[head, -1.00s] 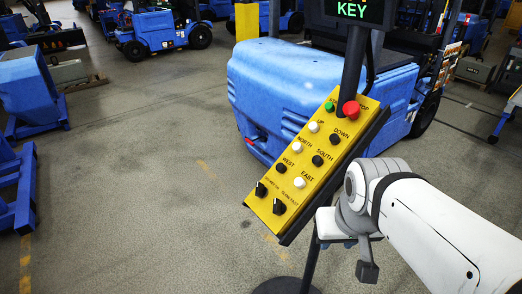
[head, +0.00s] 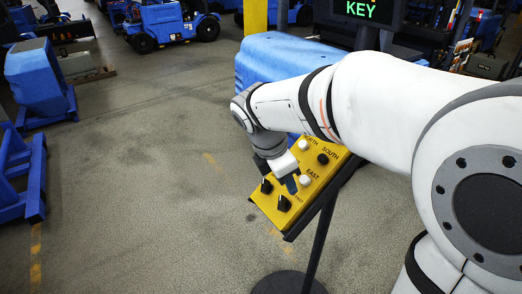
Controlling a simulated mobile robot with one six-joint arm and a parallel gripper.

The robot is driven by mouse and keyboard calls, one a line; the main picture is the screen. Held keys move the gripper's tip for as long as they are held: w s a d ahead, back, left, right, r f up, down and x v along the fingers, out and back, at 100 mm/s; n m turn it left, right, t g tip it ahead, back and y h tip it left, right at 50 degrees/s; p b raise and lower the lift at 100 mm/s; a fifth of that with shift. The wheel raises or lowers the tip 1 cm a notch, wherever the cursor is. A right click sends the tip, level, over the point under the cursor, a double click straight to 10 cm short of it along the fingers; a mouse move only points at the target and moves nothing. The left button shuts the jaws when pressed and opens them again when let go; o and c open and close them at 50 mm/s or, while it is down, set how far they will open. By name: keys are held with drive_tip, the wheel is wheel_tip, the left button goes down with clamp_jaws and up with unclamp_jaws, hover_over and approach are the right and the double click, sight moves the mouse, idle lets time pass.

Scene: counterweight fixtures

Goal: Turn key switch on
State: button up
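The yellow control panel (head: 270,208) is tilted on a black post. Two black rotary knobs sit at its lower end: a left knob (head: 266,186) and a right knob (head: 284,203). The right knob's label seems to end in "FAST"; the left knob's label is covered or too small to read. My gripper (head: 290,184) is over the panel, just above and beside the knobs, pointing down.
A display (head: 365,10) above the panel reads "KEY" in green. A blue machine (head: 285,62) stands behind.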

sight(263, 181)
drive_tip(key=w+a+f+n+t+h, duration=0.1)
drive_tip(key=w+a+n+h, duration=0.1)
drive_tip(key=w+a+n, duration=0.55)
drive_tip(key=d+f+n, duration=0.1)
drive_tip(key=f, duration=0.1)
drive_tip(key=f+n+p, duration=0.1)
drive_tip(key=f, duration=0.1)
drive_tip(key=d+f+n, duration=0.1)
drive_tip(key=f, duration=0.1)
drive_tip(key=shift+s+d+f, duration=0.3)
drive_tip(key=shift+s+d, duration=0.05)
drive_tip(key=shift+s, duration=0.05)
drive_tip(key=shift+c, duration=0.2)
